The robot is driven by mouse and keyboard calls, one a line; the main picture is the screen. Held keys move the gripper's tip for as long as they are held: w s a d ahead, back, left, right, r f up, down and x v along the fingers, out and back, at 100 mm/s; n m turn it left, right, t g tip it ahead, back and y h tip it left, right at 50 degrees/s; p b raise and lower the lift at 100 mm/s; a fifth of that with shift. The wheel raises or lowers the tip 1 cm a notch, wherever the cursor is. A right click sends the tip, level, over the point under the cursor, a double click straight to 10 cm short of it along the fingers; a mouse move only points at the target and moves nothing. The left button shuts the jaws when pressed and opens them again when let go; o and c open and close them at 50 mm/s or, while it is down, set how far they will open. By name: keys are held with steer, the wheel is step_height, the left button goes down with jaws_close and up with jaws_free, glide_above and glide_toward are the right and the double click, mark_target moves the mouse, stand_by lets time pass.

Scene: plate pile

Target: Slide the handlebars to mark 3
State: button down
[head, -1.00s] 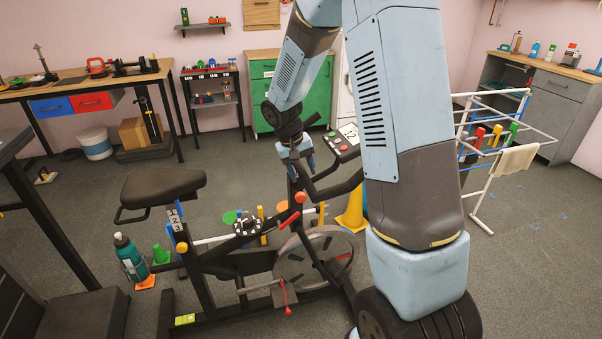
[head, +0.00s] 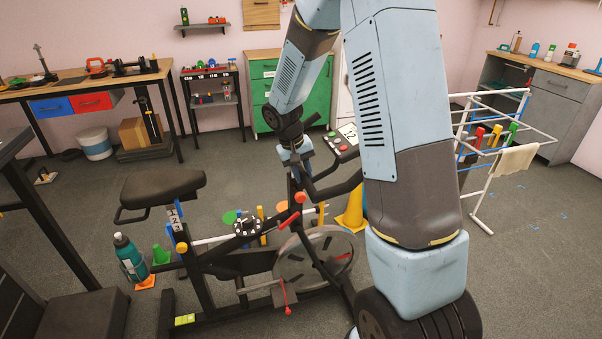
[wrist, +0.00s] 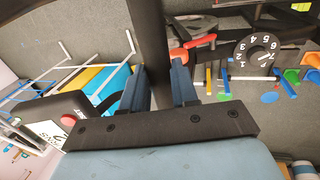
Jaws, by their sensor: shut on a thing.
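The exercise bike's black handlebars (head: 341,188) rise at the front of its frame, with a console (head: 345,143) at the top. My gripper (head: 297,166) is at the upper part of the dark handlebar post. In the wrist view my gripper (wrist: 158,66) has one blue finger on each side of the dark post (wrist: 150,35), shut on it. The post's lower part carries a red knob (head: 301,197). White numerals show on the seat post (head: 174,217). I cannot make out marks on the handlebar post.
The bike seat (head: 163,188) is left of my arm. A numbered dial (wrist: 258,54) sits on the bike. A yellow cone (head: 353,212) stands behind the bike, and a white drying rack (head: 487,183) is at right.

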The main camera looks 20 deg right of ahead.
stand_by(0.3)
step_height(320, 180, up, 7)
steer(key=shift+r, duration=0.1)
stand_by(0.4)
steer(key=c, duration=0.9)
jaws_free()
steer(key=shift+o, duration=0.2)
steer(key=v, duration=1.3)
steer(key=shift+a+r, duration=0.15)
steer(key=shift+r, duration=0.1)
